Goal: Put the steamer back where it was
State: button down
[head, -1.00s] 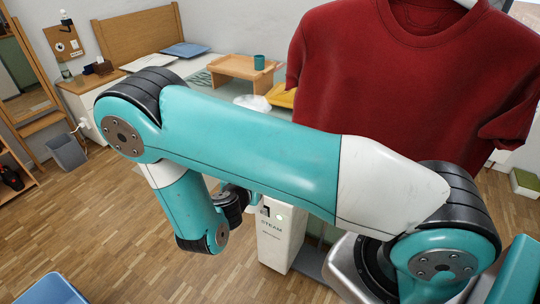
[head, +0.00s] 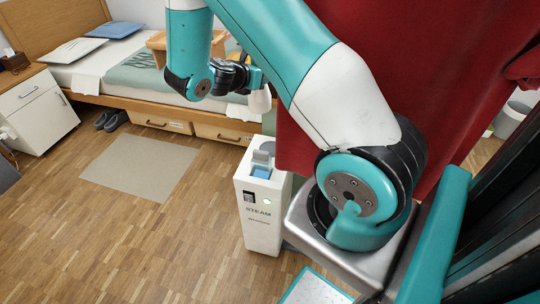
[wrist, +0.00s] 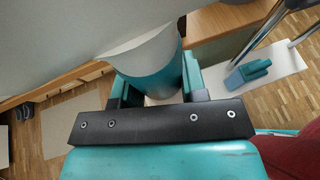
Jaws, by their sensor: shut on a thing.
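My gripper (head: 253,80) is shut on the steamer (head: 260,101), a small handheld piece with a white head. In the wrist view the steamer (wrist: 152,75) shows a teal body and a pale head between my two teal fingers. In the head view it hangs in front of the bed's side, up in the picture from the white steam station (head: 263,218) and apart from it. The station stands on the floor, marked STEAM, with a grey upright piece and a blue part on top. Much of the steamer's handle is hidden by my gripper.
The bed with drawers (head: 222,132) is behind. A beige rug (head: 140,166) and open wooden floor (head: 130,240) lie left of the station. A white cabinet (head: 37,108) stands far left.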

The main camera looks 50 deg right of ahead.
aim_at(269, 92)
jog(key=d, duration=0.1)
jog(key=s+d, duration=0.1)
jog(key=d, duration=0.1)
jog(key=shift+s+r+m+g, duration=0.25)
jog(key=shift+r+m+g, duration=0.05)
jog(key=shift+r, duration=0.1)
notch_tip(269, 92, down, 20)
jog(key=b, duration=0.2)
jog(key=shift+d+r, duration=0.15)
jog(key=shift+r, duration=0.1)
jog(key=shift+b, duration=0.3)
jog(key=shift+f, duration=0.2)
jog(key=c, duration=0.7)
grip_release()
jog(key=shift+s, duration=0.1)
jog(key=shift+o, duration=0.2)
jog(key=shift+r, duration=0.15)
